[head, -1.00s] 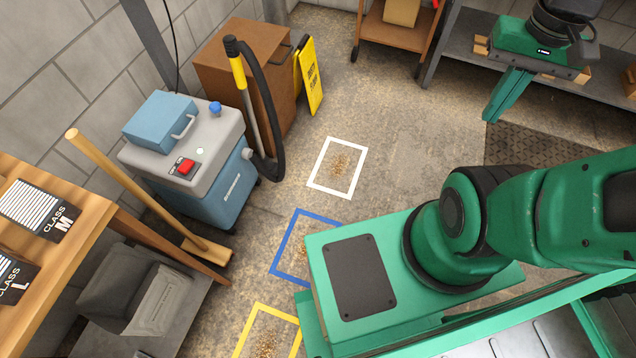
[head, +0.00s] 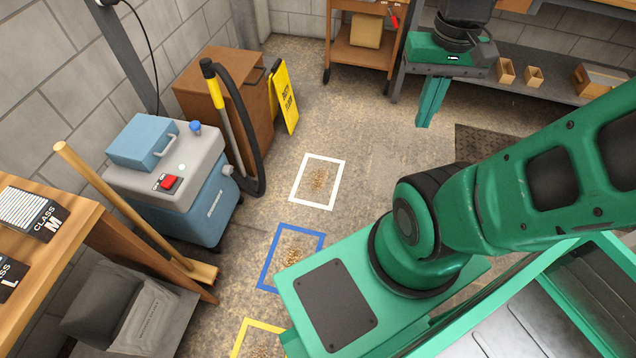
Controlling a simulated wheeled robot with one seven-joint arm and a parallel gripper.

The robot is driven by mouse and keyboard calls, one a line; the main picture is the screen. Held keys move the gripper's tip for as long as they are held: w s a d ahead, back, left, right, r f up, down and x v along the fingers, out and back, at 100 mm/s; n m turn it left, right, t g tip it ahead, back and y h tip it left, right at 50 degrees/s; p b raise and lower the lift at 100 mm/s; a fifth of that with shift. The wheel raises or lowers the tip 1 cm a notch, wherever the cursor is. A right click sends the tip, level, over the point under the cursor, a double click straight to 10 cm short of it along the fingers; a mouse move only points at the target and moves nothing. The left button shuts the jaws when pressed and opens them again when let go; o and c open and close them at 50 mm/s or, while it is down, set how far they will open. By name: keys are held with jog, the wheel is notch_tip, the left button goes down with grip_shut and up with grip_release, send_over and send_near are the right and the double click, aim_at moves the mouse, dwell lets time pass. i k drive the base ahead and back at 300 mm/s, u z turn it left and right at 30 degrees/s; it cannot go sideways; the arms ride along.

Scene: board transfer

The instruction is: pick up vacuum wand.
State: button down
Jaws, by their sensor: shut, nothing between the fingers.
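The vacuum wand (head: 217,103) stands upright, leaning slightly, beside the blue and grey vacuum unit (head: 182,181). It has a black top, a yellow grip section and a grey tube. A black hose (head: 258,150) loops from its top down toward the floor by the unit. The wand stands in front of a brown cabinet (head: 230,68). My green arm reaches from my base toward the upper right and leaves the picture there. My gripper is outside the view, far from the wand as far as I can see.
A wooden broom (head: 120,205) leans by the bench (head: 75,240) at left. A yellow floor sign (head: 285,97) stands right of the cabinet. White (head: 338,184), blue (head: 266,271) and yellow (head: 240,336) floor squares hold debris.

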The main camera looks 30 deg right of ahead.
aim_at(213, 83)
jog(key=u, duration=0.05)
jog(key=i, duration=1.6)
jog(key=z, duration=0.25)
